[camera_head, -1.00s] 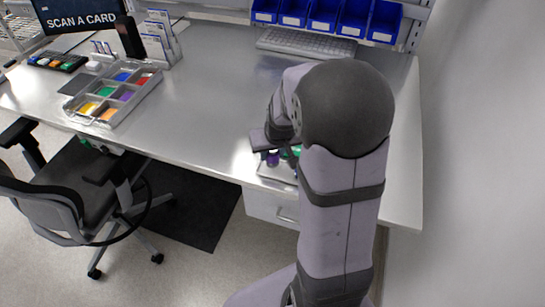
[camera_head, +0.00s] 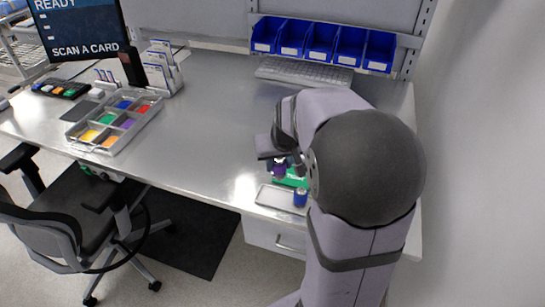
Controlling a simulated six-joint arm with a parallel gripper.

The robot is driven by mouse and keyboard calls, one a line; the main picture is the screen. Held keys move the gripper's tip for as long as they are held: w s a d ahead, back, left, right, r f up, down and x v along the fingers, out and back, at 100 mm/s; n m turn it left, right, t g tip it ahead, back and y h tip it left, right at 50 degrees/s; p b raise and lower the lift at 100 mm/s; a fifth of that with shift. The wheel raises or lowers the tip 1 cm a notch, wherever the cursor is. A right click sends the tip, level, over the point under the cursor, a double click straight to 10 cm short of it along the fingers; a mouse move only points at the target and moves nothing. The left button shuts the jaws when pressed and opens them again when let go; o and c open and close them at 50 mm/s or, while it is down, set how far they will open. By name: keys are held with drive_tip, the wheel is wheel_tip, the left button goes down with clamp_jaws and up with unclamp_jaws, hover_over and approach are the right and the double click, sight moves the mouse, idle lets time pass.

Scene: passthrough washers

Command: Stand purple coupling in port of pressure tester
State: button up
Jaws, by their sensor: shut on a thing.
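The purple coupling (camera_head: 280,168) is small and partly hidden under my gripper. My gripper (camera_head: 277,161) is shut on it, at the front right part of the desk. A green block (camera_head: 291,179), which looks like the pressure tester, lies just right of and below the coupling in the picture. My arm hides its right part. I cannot see its port, nor tell whether the coupling touches the block.
A shallow metal tray (camera_head: 270,199) lies at the desk's front edge, with a blue cylinder (camera_head: 300,198) at its right. A tray of coloured compartments (camera_head: 113,122), a keyboard (camera_head: 303,73) and blue bins (camera_head: 322,43) stand farther off. The desk's middle (camera_head: 210,125) is clear.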

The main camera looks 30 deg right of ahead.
drive_tip(key=w+d+f+m+p, duration=0.25)
drive_tip(key=w+d+p, duration=0.45)
drive_tip(key=d, duration=0.4)
drive_tip(key=w+d+r+n+p, duration=0.1)
drive_tip(key=w+d+r+n, duration=0.2)
drive_tip(key=w+r, duration=0.2)
drive_tip(key=shift+w+d+r, duration=0.25)
drive_tip(key=shift+w+d, duration=0.05)
drive_tip(key=shift+w, duration=0.95)
drive_tip(key=shift+f, duration=0.15)
drive_tip(key=shift+f+b, duration=1.55)
drive_tip(key=shift+f, duration=0.85)
drive_tip(key=shift+f, duration=0.15)
